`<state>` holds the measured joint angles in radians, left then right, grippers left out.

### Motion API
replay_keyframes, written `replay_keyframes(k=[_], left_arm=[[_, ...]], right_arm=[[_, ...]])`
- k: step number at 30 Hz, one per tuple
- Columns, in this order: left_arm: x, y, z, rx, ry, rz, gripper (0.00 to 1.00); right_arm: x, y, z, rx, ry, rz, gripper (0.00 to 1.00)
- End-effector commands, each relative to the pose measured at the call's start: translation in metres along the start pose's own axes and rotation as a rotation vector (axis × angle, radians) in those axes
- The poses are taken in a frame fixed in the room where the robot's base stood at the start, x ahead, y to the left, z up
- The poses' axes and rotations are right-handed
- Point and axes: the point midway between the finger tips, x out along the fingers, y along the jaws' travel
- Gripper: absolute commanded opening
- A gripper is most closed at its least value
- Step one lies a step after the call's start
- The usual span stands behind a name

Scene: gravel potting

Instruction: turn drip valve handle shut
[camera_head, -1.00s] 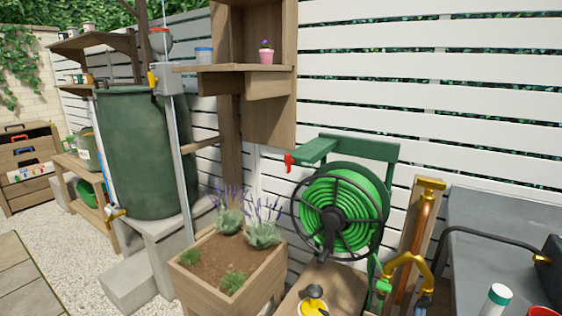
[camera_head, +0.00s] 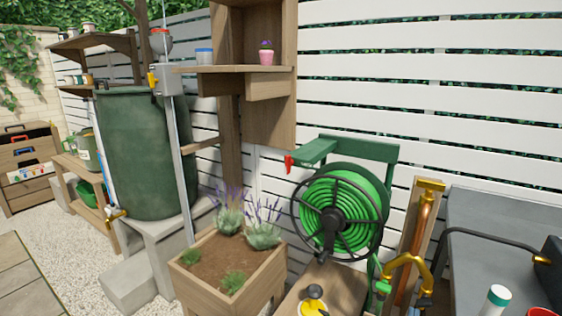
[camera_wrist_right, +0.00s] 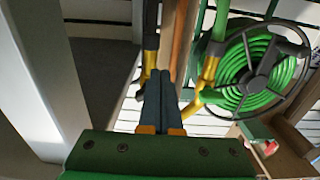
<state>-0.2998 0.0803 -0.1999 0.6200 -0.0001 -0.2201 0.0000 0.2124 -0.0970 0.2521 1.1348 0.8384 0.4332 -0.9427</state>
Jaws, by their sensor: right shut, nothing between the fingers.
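My right gripper (camera_wrist_right: 160,100) shows in the right wrist view, its two dark fingers with orange bases together and empty. Their tips are near brass fittings; whether they touch anything is unclear. In the head view, brass pipework (camera_head: 410,262) with a green fitting (camera_head: 383,287) stands right of the hose reel. A small bluish part (camera_head: 425,300) shows just below the brass bend; it is too small to identify. I cannot tell which part is the drip valve handle or how it is turned. My left gripper is not in view.
The green hose reel (camera_head: 340,215) stands close left of the copper pipe (camera_head: 424,220). A grey table (camera_head: 500,230) with a black hose (camera_head: 490,236) lies at the right. A wooden planter (camera_head: 235,290) and a green barrel (camera_head: 145,150) are further left.

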Motion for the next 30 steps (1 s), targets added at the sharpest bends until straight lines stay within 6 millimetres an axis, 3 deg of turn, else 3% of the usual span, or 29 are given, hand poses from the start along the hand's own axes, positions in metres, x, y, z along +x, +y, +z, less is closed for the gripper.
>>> replay_keyframes(k=[12, 22, 25, 30], left_arm=[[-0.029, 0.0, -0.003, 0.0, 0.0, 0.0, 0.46], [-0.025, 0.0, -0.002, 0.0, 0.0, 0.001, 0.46], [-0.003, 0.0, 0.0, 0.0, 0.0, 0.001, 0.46], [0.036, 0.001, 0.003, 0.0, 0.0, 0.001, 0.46]], right_arm=[[-0.057, 0.0, -0.002, 0.0, -0.001, 0.001, 0.0], [-0.06, 0.0, 0.001, 0.027, 0.003, 0.004, 0.0], [-0.059, 0.002, 0.004, 0.294, 0.02, 0.03, 0.0], [-0.063, -0.005, -0.003, 1.074, 0.034, 0.034, 0.0]])
